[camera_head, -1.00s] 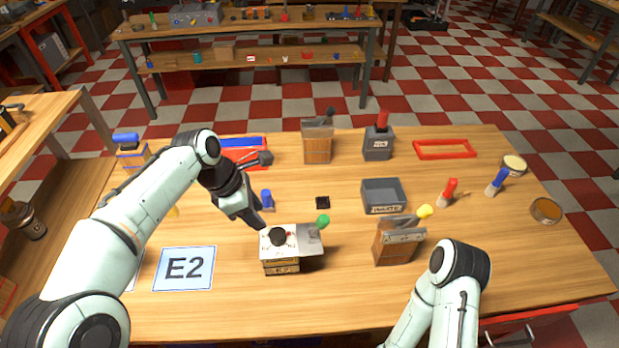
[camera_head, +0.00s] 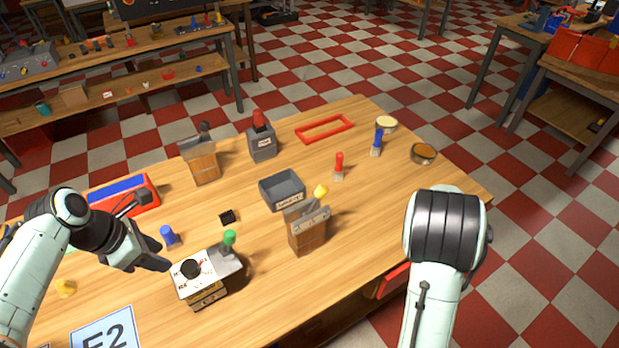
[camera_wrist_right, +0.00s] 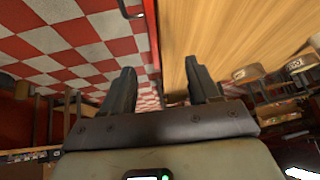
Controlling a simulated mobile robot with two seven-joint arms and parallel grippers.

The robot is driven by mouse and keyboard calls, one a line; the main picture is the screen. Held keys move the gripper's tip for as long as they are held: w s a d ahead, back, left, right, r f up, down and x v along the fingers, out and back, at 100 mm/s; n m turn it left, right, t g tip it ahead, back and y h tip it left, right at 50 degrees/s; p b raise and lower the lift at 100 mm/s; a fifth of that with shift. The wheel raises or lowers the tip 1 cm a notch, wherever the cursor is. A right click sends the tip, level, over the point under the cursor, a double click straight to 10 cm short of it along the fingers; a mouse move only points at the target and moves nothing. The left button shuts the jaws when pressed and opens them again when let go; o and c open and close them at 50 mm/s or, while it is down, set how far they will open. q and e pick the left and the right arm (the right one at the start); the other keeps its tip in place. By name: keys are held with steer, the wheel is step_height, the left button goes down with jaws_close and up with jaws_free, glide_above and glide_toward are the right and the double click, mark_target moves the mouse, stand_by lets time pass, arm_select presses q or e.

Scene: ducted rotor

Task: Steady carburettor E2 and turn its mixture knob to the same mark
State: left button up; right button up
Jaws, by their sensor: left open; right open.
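Carburettor E2 (camera_head: 206,290) stands on the table as a small box with a pale top plate and wooden-looking lower body. A black mixture knob (camera_head: 191,268) sits on its top plate, beside red and black dial marks too small to read.
The blue E2 card (camera_head: 105,335) lies at the front left. The table's right front is clear.

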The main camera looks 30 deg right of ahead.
steer(key=w+a+r+n+t, duration=0.1)
steer(key=w+r+n, duration=0.25)
steer(key=w, duration=0.35)
steer(key=w+a+r+n+t, duration=0.1)
steer(key=w+r+n, duration=0.1)
steer(key=w+r, duration=0.35)
steer(key=w+a+r+n+y, duration=0.2)
steer(key=w+a+r+n, duration=0.2)
steer(key=w+a+n, duration=0.7)
steer(key=n+g+y, duration=0.4)
steer(key=n+y, duration=0.1)
steer(key=n, duration=1.1)
glide_toward(231, 233)
steer(key=f, duration=1)
steer(key=shift+s+a+f, duration=0.25)
steer(key=shift+s+f, duration=0.05)
steer(key=shift+f, duration=0.05)
